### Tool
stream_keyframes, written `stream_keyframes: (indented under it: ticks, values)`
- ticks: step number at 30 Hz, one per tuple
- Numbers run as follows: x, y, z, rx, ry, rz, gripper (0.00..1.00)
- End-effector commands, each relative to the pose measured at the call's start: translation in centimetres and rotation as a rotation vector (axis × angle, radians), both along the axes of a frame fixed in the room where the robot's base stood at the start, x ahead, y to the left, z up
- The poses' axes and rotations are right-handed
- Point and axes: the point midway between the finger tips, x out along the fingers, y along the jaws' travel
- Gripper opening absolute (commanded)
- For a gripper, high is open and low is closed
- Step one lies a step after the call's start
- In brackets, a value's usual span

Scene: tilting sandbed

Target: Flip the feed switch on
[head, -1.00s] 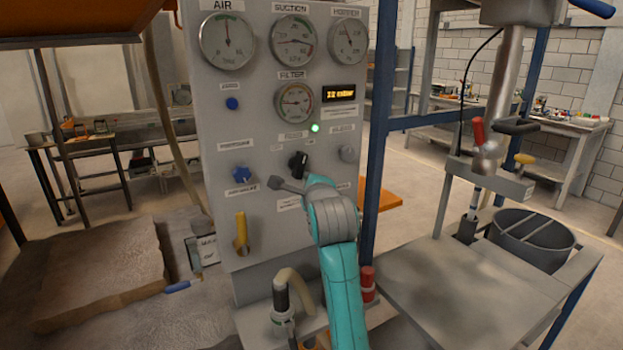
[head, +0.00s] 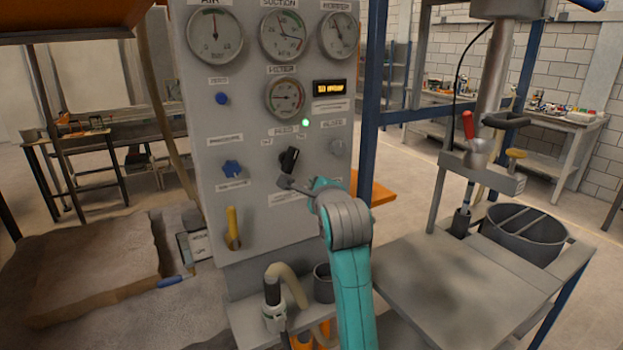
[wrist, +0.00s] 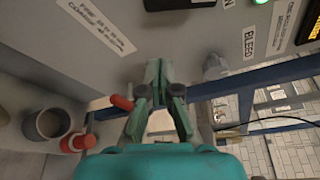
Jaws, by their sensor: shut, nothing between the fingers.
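The feed switch (head: 289,159) is a black rotary handle on the grey panel (head: 262,235), under the "FEED" label and a lit green lamp (head: 305,122). Its handle leans to the right at the top in the head view. In the wrist view only the dark lower part of the switch (wrist: 180,4) shows at the top edge. My gripper (head: 285,183) is just below the switch in the head view; I cannot tell whether it touches it. In the wrist view my gripper (wrist: 159,70) has its fingers together, with nothing between them.
A blue knob (head: 232,169) and a yellow lever (head: 233,228) are on the panel left of my gripper. A grey knob (head: 337,147) is to the right. Gauges fill the panel top. A blue post (head: 370,110) and a metal table (head: 455,280) stand right.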

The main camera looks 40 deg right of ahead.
Motion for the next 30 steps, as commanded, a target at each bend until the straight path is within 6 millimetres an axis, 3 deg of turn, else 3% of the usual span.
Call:
stream_keyframes:
  ticks: [6, 12, 30]
  values:
    - [-3.2, 2.1, 0.5, -0.001, -0.002, 0.001, 0.0]
    - [-4.7, 3.1, 0.8, -0.001, -0.001, 0.0, 0.0]
    - [-5.0, 3.3, 0.8, 0.0, 0.0, 0.0, 0.0]
